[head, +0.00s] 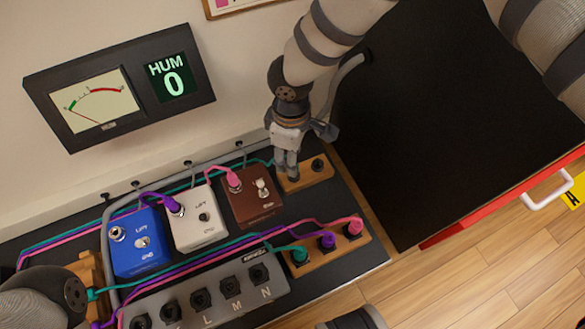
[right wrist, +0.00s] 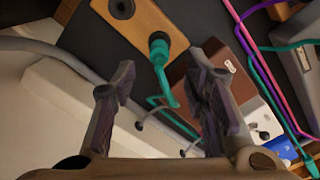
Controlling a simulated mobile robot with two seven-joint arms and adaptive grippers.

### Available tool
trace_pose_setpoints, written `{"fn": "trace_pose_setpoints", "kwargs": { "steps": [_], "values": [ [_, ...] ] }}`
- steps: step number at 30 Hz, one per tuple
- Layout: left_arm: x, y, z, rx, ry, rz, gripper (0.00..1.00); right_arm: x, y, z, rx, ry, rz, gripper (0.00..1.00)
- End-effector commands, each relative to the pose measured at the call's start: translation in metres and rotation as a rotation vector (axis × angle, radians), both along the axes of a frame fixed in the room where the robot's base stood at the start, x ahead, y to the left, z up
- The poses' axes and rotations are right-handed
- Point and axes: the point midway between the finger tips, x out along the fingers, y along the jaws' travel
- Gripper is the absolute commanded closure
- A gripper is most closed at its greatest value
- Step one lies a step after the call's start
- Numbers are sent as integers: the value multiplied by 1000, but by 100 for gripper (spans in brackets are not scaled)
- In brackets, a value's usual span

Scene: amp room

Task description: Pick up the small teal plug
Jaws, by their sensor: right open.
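The small teal plug (right wrist: 160,46) stands in a wooden socket block (right wrist: 143,20) in the right wrist view, next to an empty round socket. Its teal cable curves back between the fingers. In the head view the plug is hidden behind my right gripper (head: 286,172), which points down at the left part of the wooden block (head: 313,179). My right gripper (right wrist: 165,85) is open and empty, its fingertips apart on either side of the plug's line and short of it. A larger-looking teal plug (head: 299,256) sits in another block. My left gripper is out of view.
Blue (head: 139,243), white (head: 199,220) and brown (head: 252,197) pedals stand left of my right gripper. A grey switch box (head: 213,293) lies in front. A purple plug (head: 326,240) and pink plug (head: 353,227) are nearby. A wall meter (head: 120,88) reads HUM 0.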

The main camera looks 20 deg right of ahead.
Motion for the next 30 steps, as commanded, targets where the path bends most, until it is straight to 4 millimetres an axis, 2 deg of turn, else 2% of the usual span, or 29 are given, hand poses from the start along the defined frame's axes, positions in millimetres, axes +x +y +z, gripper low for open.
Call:
{"fn": "trace_pose_setpoints", "kwargs": {
  "steps": [6,9,17,22,23,30],
  "values": [
    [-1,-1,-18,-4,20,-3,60,-4,-6,-42,1,4,-1,59],
    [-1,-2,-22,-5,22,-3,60,-3,-5,-54,1,1,0,59],
    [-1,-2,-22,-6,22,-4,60,-3,-5,-55,1,-2,0,59],
    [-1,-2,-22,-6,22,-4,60,-3,-5,-55,1,-2,0,98],
    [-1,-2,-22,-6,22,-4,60,-3,-5,-55,1,-1,0,100],
    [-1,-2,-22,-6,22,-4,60,-3,-5,-55,1,-1,0,100]
  ]
}}
